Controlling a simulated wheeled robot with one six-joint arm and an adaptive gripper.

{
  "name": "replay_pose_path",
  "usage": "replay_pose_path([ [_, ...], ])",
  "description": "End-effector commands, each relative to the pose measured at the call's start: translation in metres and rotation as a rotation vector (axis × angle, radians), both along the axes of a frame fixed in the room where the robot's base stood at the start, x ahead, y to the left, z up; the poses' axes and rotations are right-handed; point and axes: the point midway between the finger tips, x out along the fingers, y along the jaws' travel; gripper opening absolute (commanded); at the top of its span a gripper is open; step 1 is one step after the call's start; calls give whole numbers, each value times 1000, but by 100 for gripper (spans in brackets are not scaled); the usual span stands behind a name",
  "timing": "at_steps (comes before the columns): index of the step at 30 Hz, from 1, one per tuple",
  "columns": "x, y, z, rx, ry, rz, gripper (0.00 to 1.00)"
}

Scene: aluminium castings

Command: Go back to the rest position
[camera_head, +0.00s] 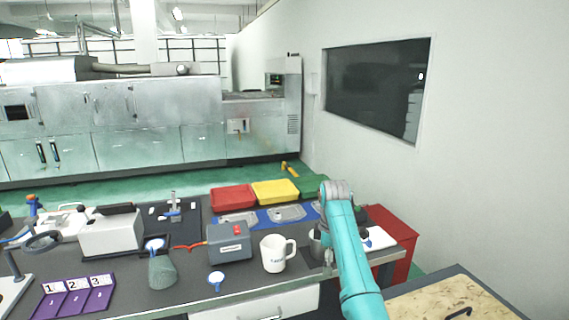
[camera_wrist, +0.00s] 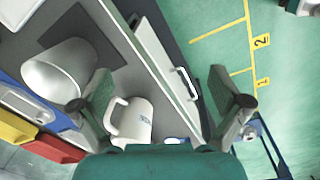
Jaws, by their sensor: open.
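My gripper (camera_wrist: 168,92) is open in the wrist view, with its two fingers wide apart and nothing between them but the bench edge and drawer front below. A metal cup (camera_wrist: 62,72) is on a dark mat, partly behind the left finger. In the head view my arm reaches over the right end of the bench. My gripper is hard to make out there. The mug (camera_head: 273,254) stands left of the arm, and the metal cup (camera_head: 315,246) is partly hidden by it.
A grey box with a red button (camera_head: 229,246) stands left of the mug. Red (camera_head: 232,198) and yellow (camera_head: 275,192) trays lie at the bench's back. A red cabinet (camera_head: 397,226) and a wooden-topped surface (camera_head: 430,303) are at right. A drawer handle (camera_wrist: 187,84) sticks out.

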Motion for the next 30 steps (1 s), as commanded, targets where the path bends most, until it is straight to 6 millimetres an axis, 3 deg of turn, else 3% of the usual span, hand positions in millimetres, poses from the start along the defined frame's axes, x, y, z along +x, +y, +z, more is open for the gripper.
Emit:
replay_pose_path([
  [8,-13,-5,-79,12,-67,-83,99],
  [14,-37,-10,-161,34,-152,-182,99],
  [21,-83,-17,-244,73,-259,-304,99],
  [30,-161,-26,-322,138,-387,-452,99],
])
